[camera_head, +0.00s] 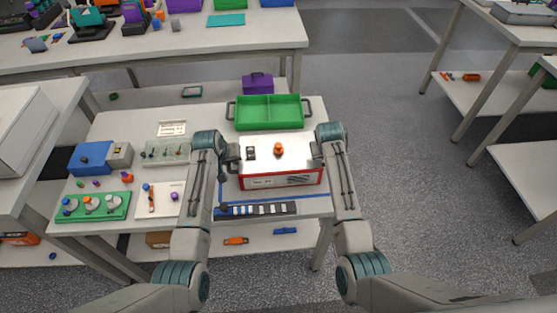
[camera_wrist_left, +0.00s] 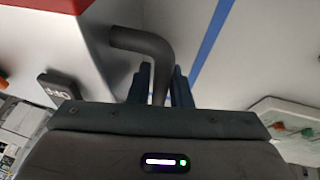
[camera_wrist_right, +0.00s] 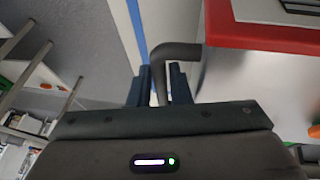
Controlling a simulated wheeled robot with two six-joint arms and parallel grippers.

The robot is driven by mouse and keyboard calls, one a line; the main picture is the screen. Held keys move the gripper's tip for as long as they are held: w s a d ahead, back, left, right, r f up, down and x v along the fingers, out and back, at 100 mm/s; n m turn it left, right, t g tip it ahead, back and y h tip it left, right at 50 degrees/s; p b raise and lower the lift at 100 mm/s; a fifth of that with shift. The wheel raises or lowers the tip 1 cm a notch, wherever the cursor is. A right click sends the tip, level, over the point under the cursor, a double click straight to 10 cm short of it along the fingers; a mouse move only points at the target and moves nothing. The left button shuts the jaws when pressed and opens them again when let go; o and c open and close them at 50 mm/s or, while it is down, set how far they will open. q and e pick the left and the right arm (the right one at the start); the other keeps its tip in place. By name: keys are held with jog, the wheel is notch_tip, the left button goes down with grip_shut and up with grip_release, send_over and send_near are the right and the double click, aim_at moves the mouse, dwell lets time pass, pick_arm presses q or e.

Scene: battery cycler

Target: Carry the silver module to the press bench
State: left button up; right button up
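The silver module (camera_head: 298,154) is a box with a pale top, red edging and a vented front, at the right of the near table. An orange knob and a small dark part show on its top. My left gripper (camera_head: 232,160) is at its left side; in the left wrist view (camera_wrist_left: 161,85) its fingers are closed around the grey bent side handle (camera_wrist_left: 145,42). My right gripper (camera_head: 318,150) is at its right side, its fingers (camera_wrist_right: 160,85) closed around the other handle (camera_wrist_right: 180,52). The module seems to rest on the table; its underside is hidden.
A green two-part tray (camera_head: 268,112) stands close behind the module. A dark strip with pale blocks (camera_head: 262,209) lies in front. A blue device (camera_head: 92,158) and a green holder (camera_head: 92,206) stand at left. Open floor (camera_head: 400,180) lies to the right, with benches beyond.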

pick_arm(q)
jog(key=shift+w+f, duration=0.15)
jog(key=shift+f, duration=0.2)
pick_arm(e)
jog(key=shift+w+f, duration=0.1)
jog(key=shift+f, duration=0.25)
pick_arm(q)
grip_shut()
pick_arm(e)
grip_shut()
dwell(0.7)
pick_arm(q)
jog(key=shift+w+r, duration=0.1)
jog(key=shift+r, duration=0.15)
pick_arm(e)
jog(key=shift+w+r, duration=0.15)
jog(key=shift+r, duration=0.1)
